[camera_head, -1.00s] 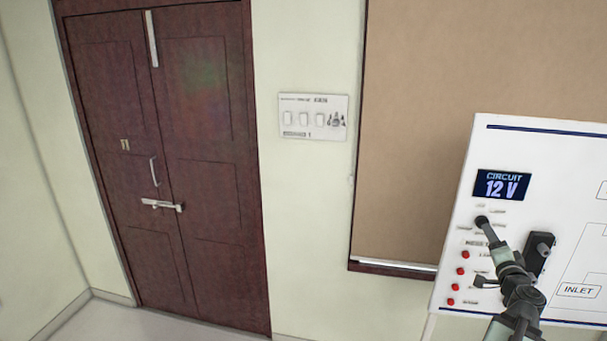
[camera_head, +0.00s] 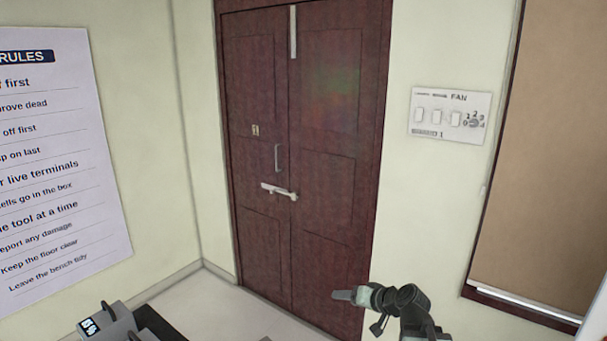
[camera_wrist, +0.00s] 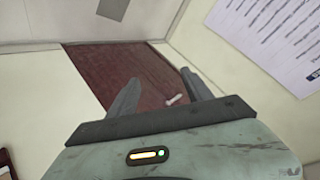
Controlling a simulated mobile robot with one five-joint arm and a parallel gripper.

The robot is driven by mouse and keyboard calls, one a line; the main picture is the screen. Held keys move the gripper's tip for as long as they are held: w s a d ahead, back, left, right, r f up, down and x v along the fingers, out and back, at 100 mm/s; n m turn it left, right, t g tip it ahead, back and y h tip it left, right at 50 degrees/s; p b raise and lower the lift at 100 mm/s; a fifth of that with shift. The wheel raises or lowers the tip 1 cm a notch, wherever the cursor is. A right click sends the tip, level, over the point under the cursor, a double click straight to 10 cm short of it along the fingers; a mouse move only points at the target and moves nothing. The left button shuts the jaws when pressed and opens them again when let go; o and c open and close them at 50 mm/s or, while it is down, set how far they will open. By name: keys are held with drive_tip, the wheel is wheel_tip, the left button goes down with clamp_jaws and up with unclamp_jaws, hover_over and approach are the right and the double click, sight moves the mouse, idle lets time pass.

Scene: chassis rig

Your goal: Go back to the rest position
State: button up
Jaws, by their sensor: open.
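My gripper (camera_head: 345,296) is raised at the lower right of the head view, in front of the dark red double door (camera_head: 300,150). Its fingers point left and nothing is in them. In the wrist view my gripper (camera_wrist: 160,90) shows two fingers spread apart with an empty gap. The door (camera_wrist: 120,65) lies beyond them, and its pale latch shows between the fingers.
A white rules poster (camera_head: 60,170) hangs on the left wall. A switch panel (camera_head: 450,115) and a brown board (camera_head: 545,160) are on the right. A grey device (camera_head: 107,323) stands at the bottom left. Pale floor (camera_head: 215,305) shows before the door.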

drive_tip(key=s+a+f+n+g+h+b, duration=0.2)
drive_tip(key=s+a+f+n+g, duration=0.15)
drive_tip(key=s+a+f, duration=0.45)
drive_tip(key=s+d+f+m+g+h, duration=0.2)
drive_tip(key=s+d+f+g+h, duration=0.2)
drive_tip(key=s+d, duration=0.3)
drive_tip(key=d+g, duration=0.1)
drive_tip(key=d, duration=0.2)
drive_tip(key=shift+s+f+m+h+p, duration=0.2)
drive_tip(key=shift+s+m+h+p, duration=0.1)
drive_tip(key=shift+m+p, duration=0.1)
drive_tip(key=shift+w+d+g, duration=0.1)
drive_tip(key=shift+g, duration=0.15)
